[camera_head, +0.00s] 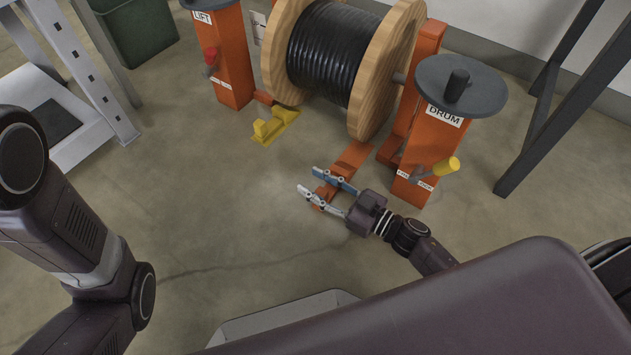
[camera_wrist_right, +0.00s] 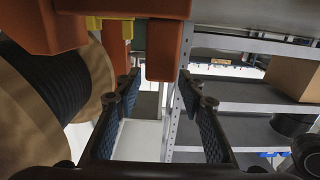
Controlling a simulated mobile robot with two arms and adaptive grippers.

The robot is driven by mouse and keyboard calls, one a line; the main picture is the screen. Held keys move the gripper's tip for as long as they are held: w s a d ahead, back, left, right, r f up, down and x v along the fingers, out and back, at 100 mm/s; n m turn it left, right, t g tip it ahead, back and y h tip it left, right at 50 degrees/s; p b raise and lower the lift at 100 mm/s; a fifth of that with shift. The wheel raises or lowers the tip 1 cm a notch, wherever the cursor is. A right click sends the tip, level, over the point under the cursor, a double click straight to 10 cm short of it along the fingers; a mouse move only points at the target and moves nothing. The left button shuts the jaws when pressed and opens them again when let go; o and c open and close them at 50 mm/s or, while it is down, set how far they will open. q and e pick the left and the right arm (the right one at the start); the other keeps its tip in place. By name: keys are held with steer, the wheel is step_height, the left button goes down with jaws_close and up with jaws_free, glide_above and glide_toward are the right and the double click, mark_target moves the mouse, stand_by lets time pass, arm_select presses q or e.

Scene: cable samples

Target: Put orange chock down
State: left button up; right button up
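The orange chock (camera_head: 354,157) lies low at the floor in front of the right flange of the cable drum (camera_head: 335,50), its far end close to the flange. My right gripper (camera_head: 310,181) is at its near end, with one finger on each side of the orange. In the right wrist view an orange block (camera_wrist_right: 163,50) shows between the open fingertips (camera_wrist_right: 160,80), with small gaps seeming to show on both sides. Whether the chock's underside rests flat on the floor is hard to tell. My left arm is at the left, its gripper out of frame.
A yellow chock (camera_head: 275,126) lies on the floor left of the orange one. Orange stand posts (camera_head: 226,60) flank the drum; the right one has a yellow-ended handle (camera_head: 446,167). A metal shelf (camera_head: 90,60) stands at left. The floor left of my gripper is clear.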

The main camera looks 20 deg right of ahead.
steer(key=p+v, duration=0.4)
steer(key=v, duration=0.6)
steer(key=shift+s+d+r+p, duration=0.1)
steer(key=shift+s+d+p, duration=0.15)
steer(key=shift+p, duration=0.1)
steer(key=shift+s+d, duration=0.4)
steer(key=shift+s, duration=0.2)
